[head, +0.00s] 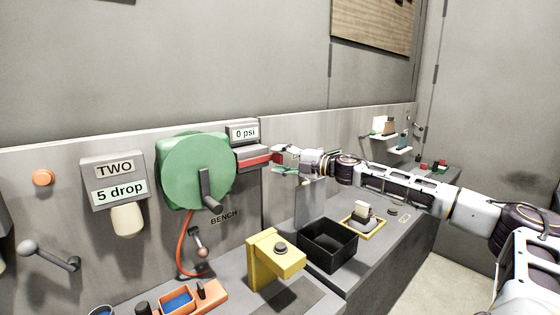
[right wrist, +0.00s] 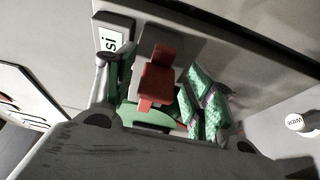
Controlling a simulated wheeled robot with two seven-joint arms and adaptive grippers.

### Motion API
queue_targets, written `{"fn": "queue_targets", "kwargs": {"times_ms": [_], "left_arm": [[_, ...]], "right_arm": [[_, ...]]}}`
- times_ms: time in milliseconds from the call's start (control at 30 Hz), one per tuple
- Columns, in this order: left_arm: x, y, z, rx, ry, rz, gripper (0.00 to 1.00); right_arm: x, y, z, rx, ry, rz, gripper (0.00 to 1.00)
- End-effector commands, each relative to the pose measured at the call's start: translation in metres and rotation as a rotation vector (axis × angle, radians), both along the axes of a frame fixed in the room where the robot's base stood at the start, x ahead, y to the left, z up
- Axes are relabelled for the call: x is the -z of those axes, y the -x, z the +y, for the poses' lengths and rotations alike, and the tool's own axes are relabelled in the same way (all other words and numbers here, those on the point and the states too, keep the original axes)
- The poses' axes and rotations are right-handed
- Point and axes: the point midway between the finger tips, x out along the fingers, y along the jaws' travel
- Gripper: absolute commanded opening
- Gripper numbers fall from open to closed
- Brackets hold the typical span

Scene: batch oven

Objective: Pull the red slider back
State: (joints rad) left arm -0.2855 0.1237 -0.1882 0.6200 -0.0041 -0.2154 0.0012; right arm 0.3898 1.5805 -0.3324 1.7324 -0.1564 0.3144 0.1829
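The red slider (head: 258,160) sticks out to the right from a grey housing below the "0 psi" display, beside the green drum. My right gripper (head: 281,161) is at the slider's right end, with its fingers apart. In the right wrist view the red slider (right wrist: 156,82) shows as a block with a raised tab, between the gripper's green-padded fingers. The right-hand pads (right wrist: 207,103) look clear of it; the left-hand finger is partly hidden, so contact there cannot be told. My left gripper is not in view.
The green drum (head: 198,172) with a black crank is close left of the slider. Below stand a yellow bracket (head: 265,262), a black open bin (head: 328,243) and a yellow-edged tray (head: 374,228). A small shelf (head: 392,150) is on the wall behind my right arm.

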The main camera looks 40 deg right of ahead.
Motion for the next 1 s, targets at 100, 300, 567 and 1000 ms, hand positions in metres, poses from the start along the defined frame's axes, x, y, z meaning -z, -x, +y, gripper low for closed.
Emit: {"fn": "queue_targets", "kwargs": {"times_ms": [100,300,567,1000], "left_arm": [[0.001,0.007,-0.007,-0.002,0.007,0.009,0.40],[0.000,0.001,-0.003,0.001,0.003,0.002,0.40],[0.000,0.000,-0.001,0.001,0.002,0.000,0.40],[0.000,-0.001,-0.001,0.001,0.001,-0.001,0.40]], "right_arm": [[0.000,0.000,0.001,-0.002,0.000,-0.001,0.54],[-0.001,0.000,0.001,-0.003,0.000,-0.001,0.54],[-0.007,0.000,0.002,-0.005,-0.001,-0.002,0.54],[-0.029,0.000,0.000,0.000,0.000,-0.007,0.54]]}}
